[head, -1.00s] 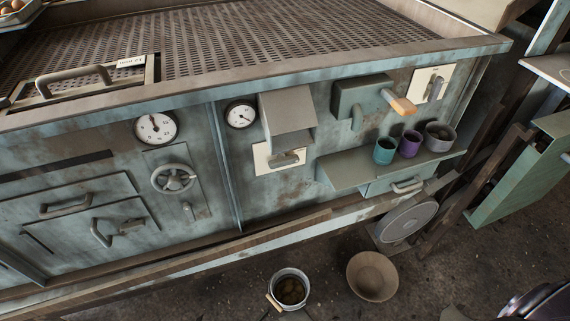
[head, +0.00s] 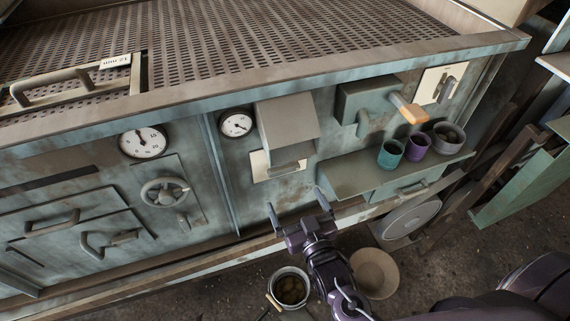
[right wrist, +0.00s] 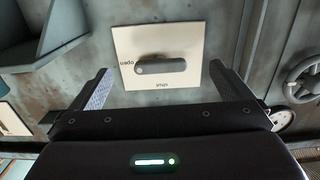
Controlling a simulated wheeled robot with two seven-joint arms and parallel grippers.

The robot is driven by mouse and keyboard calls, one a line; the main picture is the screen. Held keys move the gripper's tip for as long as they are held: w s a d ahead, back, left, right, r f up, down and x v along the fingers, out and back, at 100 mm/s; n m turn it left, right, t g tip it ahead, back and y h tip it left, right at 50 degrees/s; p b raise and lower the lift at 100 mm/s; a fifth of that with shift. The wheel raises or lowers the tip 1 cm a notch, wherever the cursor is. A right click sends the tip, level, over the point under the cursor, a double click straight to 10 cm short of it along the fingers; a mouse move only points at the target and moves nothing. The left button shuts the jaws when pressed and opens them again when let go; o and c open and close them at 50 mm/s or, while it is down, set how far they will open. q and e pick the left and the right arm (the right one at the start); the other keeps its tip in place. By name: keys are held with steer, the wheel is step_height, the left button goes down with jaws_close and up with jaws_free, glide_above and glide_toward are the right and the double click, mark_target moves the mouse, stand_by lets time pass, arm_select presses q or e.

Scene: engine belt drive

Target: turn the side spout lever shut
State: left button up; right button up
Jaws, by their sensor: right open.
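A grey lever (head: 288,168) sits on a cream plate (head: 260,172) under a grey box-shaped spout (head: 287,125) on the machine front. In the right wrist view the lever (right wrist: 160,67) lies level across its plate (right wrist: 185,38), beside the word "open"; "shut" is marked below it. My right gripper (head: 296,207) is open and empty, below and apart from this lever, its fingers spread to either side of the plate in the wrist view. Another lever (head: 446,90) stands upright on a cream plate at the upper right. I cannot tell from labels which is the side spout's.
A shelf (head: 345,177) with a teal cup (head: 390,154), a purple cup (head: 416,146) and a grey pot (head: 447,136) juts out at the right. A handwheel (head: 165,191) is at the left.

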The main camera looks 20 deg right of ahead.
mark_target(285, 172)
steer(key=shift+t, duration=0.3)
steer(key=w, duration=0.2)
steer(key=w+r, duration=0.1)
steer(key=w, duration=0.2)
steer(key=w+r+p, duration=0.1)
steer(key=w, duration=0.2)
steer(key=shift+a+r, duration=0.1)
steer(key=shift+r, duration=0.15)
steer(key=c, duration=1)
